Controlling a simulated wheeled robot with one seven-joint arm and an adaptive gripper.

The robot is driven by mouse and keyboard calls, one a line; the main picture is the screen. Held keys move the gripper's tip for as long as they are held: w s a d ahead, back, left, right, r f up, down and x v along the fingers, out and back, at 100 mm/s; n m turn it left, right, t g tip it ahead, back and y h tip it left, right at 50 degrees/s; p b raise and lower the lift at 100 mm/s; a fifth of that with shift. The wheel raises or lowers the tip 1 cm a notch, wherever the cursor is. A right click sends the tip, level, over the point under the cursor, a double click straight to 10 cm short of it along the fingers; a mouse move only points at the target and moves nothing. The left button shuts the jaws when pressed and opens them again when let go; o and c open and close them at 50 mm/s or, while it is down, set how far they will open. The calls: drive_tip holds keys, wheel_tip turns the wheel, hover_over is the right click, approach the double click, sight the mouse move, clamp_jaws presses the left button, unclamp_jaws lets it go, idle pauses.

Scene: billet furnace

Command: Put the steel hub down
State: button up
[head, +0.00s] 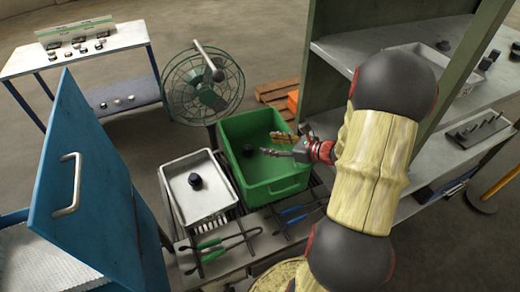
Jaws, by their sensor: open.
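Two small dark round parts, either of which may be the steel hub, are in view. One dark part (248,150) is inside the green bin (276,189), near its left side. The other dark part (195,181) sits in the shallow grey tray (201,215) left of the bin. My gripper (271,144) is over the green bin, reaching in from the right. Its fingers are spread and nothing shows between them. It is right of the part in the bin and apart from it in the picture; its height above the bin floor is hard to tell.
Green-handled tongs (212,250) and blue-handled tongs (296,214) lie in front of the tray and bin. A blue cabinet door (82,165) stands at left, a green fan (203,85) behind, and a green-framed shelf (355,45) at right.

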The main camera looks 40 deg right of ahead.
drive_tip(key=s+a+r+n+g+y, duration=0.1)
drive_tip(key=s+a+r+n+g, duration=0.15)
drive_tip(key=a+n, duration=0.45)
drive_tip(key=s+a+r+n+g+y, duration=0.1)
drive_tip(key=s+a+r+n+g, duration=0.2)
drive_tip(key=a, duration=0.6)
drive_tip(key=s+a+r+n+g+y, duration=0.15)
drive_tip(key=a+r+n, duration=0.25)
drive_tip(key=a+n, duration=0.4)
drive_tip(key=s+a+r+n+h, duration=0.3)
drive_tip(key=s+r+n+h, duration=0.4)
drive_tip(key=s+n, duration=0.4)
drive_tip(key=r+n, duration=0.1)
drive_tip(key=n, duration=0.2)
drive_tip(key=shift+a+n, duration=0.3)
drive_tip(key=shift+n, duration=0.1)
drive_tip(key=shift+s+h, duration=0.1)
drive_tip(key=shift+h, duration=0.15)
